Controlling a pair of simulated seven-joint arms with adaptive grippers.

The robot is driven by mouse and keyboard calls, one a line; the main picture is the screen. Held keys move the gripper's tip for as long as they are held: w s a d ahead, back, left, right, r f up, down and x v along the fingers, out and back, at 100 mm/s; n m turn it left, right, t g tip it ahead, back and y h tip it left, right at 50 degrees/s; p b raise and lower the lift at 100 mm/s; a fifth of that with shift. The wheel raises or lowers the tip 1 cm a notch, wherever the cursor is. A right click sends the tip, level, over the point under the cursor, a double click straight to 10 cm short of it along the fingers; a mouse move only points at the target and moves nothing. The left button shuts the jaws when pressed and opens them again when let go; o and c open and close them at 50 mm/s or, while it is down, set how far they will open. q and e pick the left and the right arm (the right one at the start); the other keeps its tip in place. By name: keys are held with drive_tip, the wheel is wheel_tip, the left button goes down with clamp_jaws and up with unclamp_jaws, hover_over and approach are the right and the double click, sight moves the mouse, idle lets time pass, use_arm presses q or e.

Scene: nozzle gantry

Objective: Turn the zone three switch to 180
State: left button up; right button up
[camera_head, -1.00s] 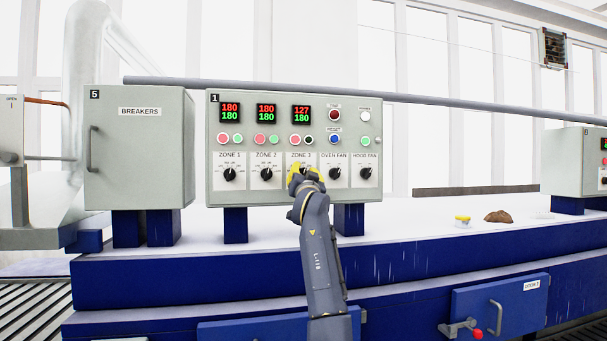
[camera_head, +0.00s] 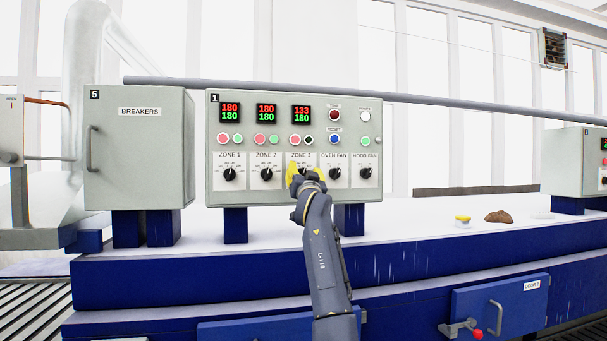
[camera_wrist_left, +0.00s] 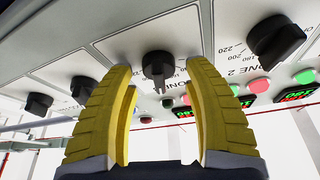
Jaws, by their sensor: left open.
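The zone 3 switch is a black rotary knob on a white label plate, seen in the left wrist view (camera_wrist_left: 157,68); in the head view my gripper mostly hides it. My left gripper (camera_head: 297,170) has yellow fingers and is in front of the zone 3 plate. In the left wrist view the fingers (camera_wrist_left: 159,80) are open, one on each side of the knob, with gaps visible. The zone 3 display (camera_head: 301,113) reads 133 in red above 180 in green. I cannot read which mark the knob points at. My right gripper is not in view.
The zone 2 knob (camera_head: 267,174) and the oven fan knob (camera_head: 335,174) flank it closely. Pink and dark buttons sit above. The breakers box (camera_head: 140,150) stands left of the panel. A yellow-topped item (camera_head: 462,221) and a brown lump (camera_head: 497,216) lie on the white surface at right.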

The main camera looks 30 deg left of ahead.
use_arm(q)
drive_tip(key=v, duration=1.2)
drive_tip(key=shift+f, duration=0.1)
idle(0.4)
